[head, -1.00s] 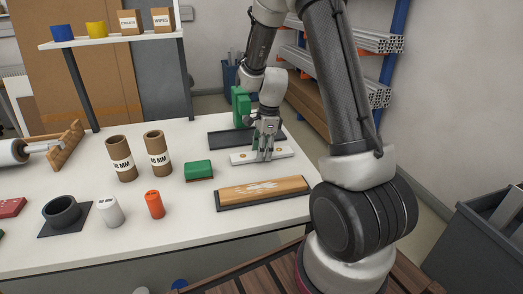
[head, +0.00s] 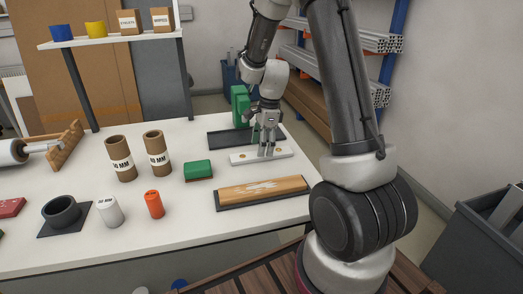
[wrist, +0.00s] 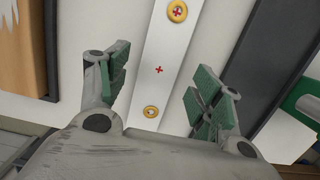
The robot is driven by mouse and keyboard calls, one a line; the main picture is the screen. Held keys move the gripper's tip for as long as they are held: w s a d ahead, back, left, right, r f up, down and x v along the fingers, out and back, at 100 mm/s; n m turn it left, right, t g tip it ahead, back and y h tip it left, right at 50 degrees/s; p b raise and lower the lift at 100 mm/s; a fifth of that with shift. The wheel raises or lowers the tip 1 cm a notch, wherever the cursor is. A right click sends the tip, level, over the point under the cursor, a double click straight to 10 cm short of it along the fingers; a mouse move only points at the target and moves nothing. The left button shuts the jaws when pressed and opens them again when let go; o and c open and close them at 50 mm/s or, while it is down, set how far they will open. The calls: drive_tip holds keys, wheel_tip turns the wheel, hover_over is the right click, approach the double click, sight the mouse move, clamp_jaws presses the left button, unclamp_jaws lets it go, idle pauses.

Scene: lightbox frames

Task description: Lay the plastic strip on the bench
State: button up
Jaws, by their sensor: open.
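The plastic strip, a long white bar (head: 240,158) with two brass-coloured round spots, lies flat on the white bench (head: 140,217) near its right end. In the wrist view the strip (wrist: 165,45) runs between my finger pads, with a small red cross mark between the two spots. My gripper (head: 266,152) is directly over the middle of the strip, fingers pointing down. In the wrist view my gripper (wrist: 160,84) is open, its green pads apart on either side of the strip with gaps visible.
A wooden block on a dark base (head: 262,190) lies in front. A green block (head: 198,169) and two cardboard tubes (head: 121,160) stand to the left.

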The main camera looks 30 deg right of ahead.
wheel_tip(320, 180, up, 9)
drive_tip(key=d, duration=0.1)
drive_tip(key=s+r+n+t+h, duration=0.1)
drive_tip(key=s+r+n+t, duration=0.1)
drive_tip(key=s+r+n, duration=0.85)
drive_tip(key=s+r+n+t, duration=0.1)
drive_tip(key=s+r+n, duration=0.1)
drive_tip(key=s+n, duration=0.7)
drive_tip(key=s, duration=0.6)
drive_tip(key=shift+s+n+t+h, duration=0.15)
drive_tip(key=shift+n+t+h, duration=0.2)
drive_tip(key=shift+t+h, duration=0.05)
